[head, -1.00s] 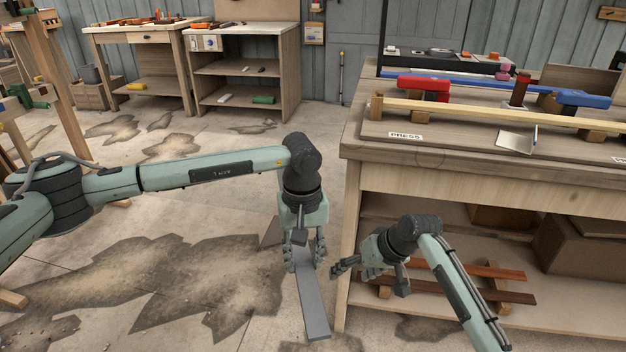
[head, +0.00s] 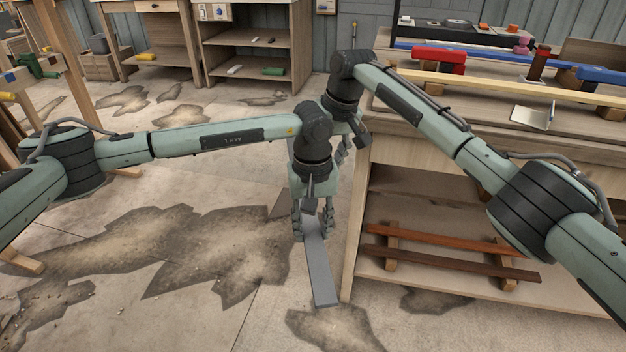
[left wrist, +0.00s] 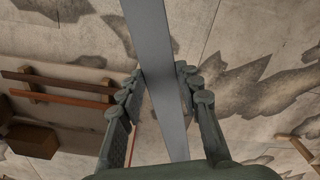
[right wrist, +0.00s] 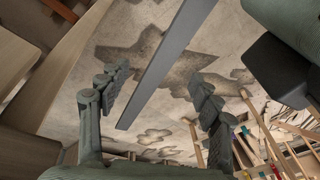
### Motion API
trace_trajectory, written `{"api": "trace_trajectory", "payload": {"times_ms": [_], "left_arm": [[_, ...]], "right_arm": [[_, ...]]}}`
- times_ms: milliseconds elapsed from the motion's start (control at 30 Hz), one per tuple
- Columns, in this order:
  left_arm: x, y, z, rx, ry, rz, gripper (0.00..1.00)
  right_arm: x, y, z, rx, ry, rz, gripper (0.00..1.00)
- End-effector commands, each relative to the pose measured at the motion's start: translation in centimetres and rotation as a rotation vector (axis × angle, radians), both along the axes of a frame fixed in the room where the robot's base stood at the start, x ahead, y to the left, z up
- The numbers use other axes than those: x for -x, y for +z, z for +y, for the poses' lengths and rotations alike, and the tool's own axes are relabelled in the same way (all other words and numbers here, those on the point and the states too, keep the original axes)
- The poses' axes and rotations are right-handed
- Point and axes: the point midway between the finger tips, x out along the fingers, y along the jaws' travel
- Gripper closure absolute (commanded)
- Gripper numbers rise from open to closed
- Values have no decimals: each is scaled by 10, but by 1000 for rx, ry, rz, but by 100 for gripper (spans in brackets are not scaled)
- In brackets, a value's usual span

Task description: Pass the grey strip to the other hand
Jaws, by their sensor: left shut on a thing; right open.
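The grey strip (head: 319,270) is long, flat and straight. My left gripper (head: 313,230) is shut on it and holds it above the floor, with one length sticking out towards the bottom of the head view. In the left wrist view the strip (left wrist: 152,40) runs between the left fingers (left wrist: 160,72). My right gripper (head: 340,152) is just behind the left one in the head view, partly hidden by it. In the right wrist view its fingers (right wrist: 160,80) are open, with the strip (right wrist: 165,62) crossing the gap between them. I cannot tell whether they touch it.
The workbench (head: 440,150) stands close on the right, with clamps and a long wooden bar on top. Its lower shelf holds reddish-brown strips (head: 450,242) on blocks. Stained open floor (head: 205,250) lies to the left. A cabinet (head: 255,55) stands at the back.

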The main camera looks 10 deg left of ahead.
Motion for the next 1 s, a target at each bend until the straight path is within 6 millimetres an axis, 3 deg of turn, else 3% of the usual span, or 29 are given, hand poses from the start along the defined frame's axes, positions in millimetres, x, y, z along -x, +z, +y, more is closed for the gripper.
{"api": "trace_trajectory", "payload": {"times_ms": [200, 400, 867, 1000], "left_arm": [[0, 1, 0, 1, 0, -1, 100], [0, 1, 0, 1, 0, -1, 100], [0, 1, 0, 1, 0, -1, 100], [0, 1, 0, 1, 0, -1, 100]], "right_arm": [[-4, -42, 12, 2, -1, 3, 36], [-7, -69, 19, 0, -1, 2, 36], [-9, -81, 22, -1, 0, -2, 36], [-9, -81, 22, -1, 0, -2, 52]]}}
